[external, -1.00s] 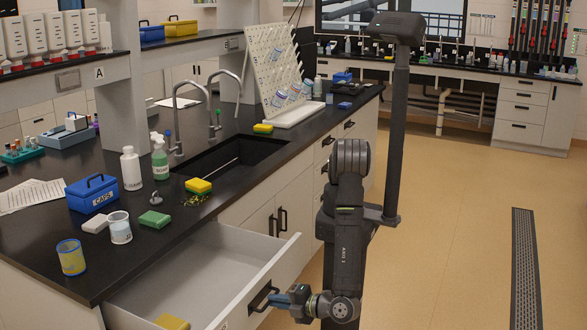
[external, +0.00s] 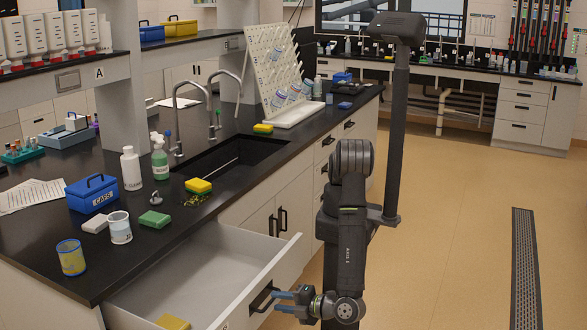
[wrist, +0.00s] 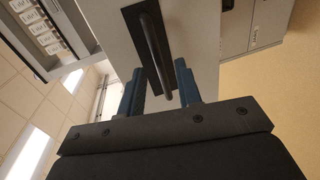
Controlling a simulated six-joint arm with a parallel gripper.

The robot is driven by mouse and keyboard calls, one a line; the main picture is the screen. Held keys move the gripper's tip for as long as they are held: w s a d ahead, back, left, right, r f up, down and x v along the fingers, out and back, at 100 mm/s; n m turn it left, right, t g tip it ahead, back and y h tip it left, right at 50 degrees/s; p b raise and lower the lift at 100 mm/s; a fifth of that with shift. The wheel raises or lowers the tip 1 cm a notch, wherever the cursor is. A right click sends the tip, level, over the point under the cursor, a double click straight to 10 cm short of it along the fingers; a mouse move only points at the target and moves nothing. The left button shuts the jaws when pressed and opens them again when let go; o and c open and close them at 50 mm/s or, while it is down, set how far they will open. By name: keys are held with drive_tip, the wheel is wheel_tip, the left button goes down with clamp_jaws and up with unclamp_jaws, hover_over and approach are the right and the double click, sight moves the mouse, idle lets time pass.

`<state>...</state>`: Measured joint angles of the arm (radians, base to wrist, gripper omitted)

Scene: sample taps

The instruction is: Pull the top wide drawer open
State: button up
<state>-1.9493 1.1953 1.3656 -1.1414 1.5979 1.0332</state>
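The top wide drawer (external: 185,280) is pulled well out from under the counter, its white interior showing in the external view. Its dark bar handle (external: 262,298) is on the drawer front (external: 290,262). My gripper (external: 277,301) is just right of the handle, its blue fingers spread apart and pointing at it. In the wrist view, the handle (wrist: 156,55) stands out from the drawer front (wrist: 190,30), and my gripper's fingers (wrist: 157,88) are open on both sides of the handle's near end. The fingers do not appear to grip the handle.
A yellow item (external: 173,322) lies in the drawer. The floor (external: 440,240) to the right is clear.

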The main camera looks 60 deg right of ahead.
drive_tip(key=v, duration=1.6)
drive_tip(key=shift+s, duration=0.25)
drive_tip(key=shift+w, duration=0.1)
drive_tip(key=x, duration=1.7)
drive_tip(key=shift+w, duration=0.15)
drive_tip(key=v, duration=1.7)
drive_tip(key=shift+s, duration=0.2)
